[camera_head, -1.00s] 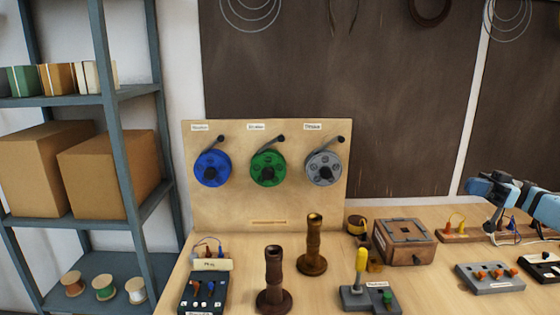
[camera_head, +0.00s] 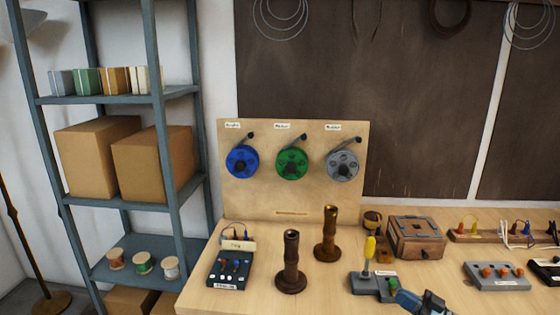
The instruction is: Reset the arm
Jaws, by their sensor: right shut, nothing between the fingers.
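My right gripper (camera_head: 424,303) shows at the bottom edge, right of centre, as blue and dark parts cut off by the frame. It is shut and holds nothing visible. My left gripper is not in view. Most of the right arm is hidden below the frame.
Two brown posts (camera_head: 291,262) (camera_head: 326,236) stand on the wooden bench. A board with blue, green and grey reels (camera_head: 342,166) is behind them. A wooden box (camera_head: 415,238), terminal blocks (camera_head: 497,275) and a dark switch box (camera_head: 231,268) stand around. A shelf (camera_head: 120,98) is at left.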

